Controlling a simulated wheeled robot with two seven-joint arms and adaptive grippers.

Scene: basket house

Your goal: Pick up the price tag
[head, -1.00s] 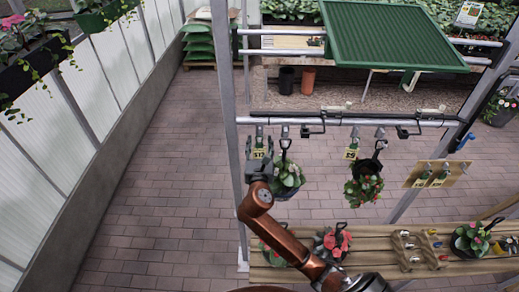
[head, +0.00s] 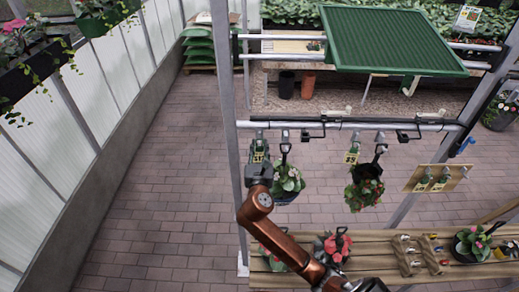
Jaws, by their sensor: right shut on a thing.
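A small yellow price tag (head: 258,156) with dark printing hangs under a grey clip at the left end of the metal rail. My right gripper (head: 258,163) is just below the rail, pointing up, and is shut on this price tag. The fingers cover part of the tag, and its exact grip is too small to tell. A second yellow price tag (head: 352,158) hangs from the same rail farther right. My left gripper is not in view.
A hanging pot plant (head: 287,181) is close to the right of my right gripper. Another hanging plant (head: 365,187) is farther right. The metal rail (head: 345,126) runs above, and a post (head: 232,100) stands at left. A wooden shelf (head: 380,268) with potted flowers lies below.

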